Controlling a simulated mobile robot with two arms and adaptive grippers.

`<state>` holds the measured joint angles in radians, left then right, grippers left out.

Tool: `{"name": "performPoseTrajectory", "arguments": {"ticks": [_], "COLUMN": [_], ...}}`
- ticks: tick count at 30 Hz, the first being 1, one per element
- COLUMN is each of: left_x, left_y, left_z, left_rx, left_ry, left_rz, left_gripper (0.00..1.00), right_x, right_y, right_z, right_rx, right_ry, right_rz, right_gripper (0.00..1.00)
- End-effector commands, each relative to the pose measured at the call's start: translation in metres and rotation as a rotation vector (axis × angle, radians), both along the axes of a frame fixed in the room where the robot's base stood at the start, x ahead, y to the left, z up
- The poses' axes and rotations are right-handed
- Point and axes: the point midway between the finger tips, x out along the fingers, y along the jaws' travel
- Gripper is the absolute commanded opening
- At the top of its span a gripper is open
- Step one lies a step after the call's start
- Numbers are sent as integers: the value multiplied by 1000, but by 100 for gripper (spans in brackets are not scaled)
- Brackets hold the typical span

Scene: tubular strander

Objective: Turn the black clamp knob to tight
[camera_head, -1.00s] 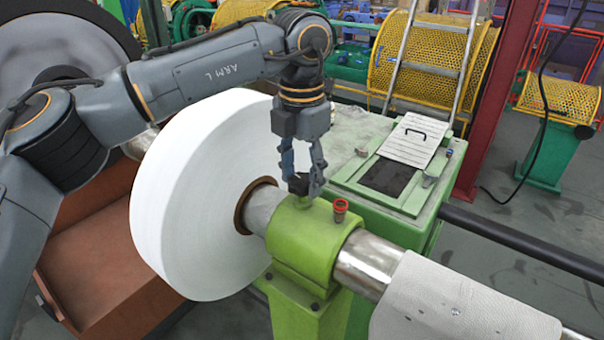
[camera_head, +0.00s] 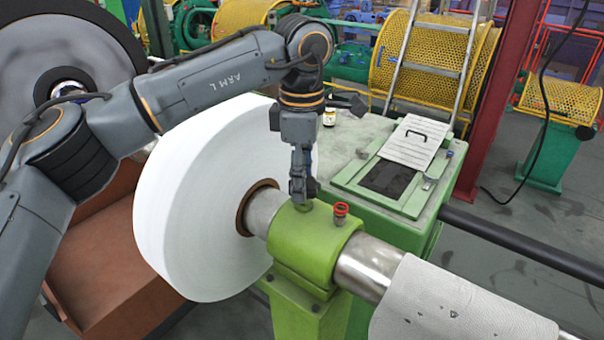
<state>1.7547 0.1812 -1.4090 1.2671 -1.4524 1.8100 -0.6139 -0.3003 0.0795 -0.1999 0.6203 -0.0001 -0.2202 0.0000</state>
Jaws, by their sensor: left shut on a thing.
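The black clamp knob (camera_head: 312,187) sits on top of the green clamp housing (camera_head: 298,240), around the steel shaft. Most of it is hidden behind my fingers. My left gripper (camera_head: 303,192) points straight down over the housing, shut on the knob. I see the gripper nearly edge-on, with its fingers overlapping. My right gripper is out of view.
A red cap (camera_head: 340,210) stands on the housing just right of my gripper. A large white roll (camera_head: 215,200) is close on the left. Behind is a green cabinet (camera_head: 345,150) with a small bottle (camera_head: 329,117) and a paper sheet (camera_head: 413,142).

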Motion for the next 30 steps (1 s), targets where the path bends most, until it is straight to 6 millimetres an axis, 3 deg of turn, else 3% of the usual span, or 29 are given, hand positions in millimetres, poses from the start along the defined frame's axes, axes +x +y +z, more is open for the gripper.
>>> {"name": "performPoseTrajectory", "arguments": {"ticks": [15, 30], "left_x": [2, 3], "left_y": [-1, -1], "left_z": [3, 3], "left_rx": [-3, -5], "left_ry": [-6, -7], "left_rz": [-383, -486], "left_gripper": [18, 18], "right_x": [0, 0], "right_y": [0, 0], "right_z": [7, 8], "right_rx": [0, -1], "right_ry": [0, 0], "right_rz": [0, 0], "right_gripper": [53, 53]}}
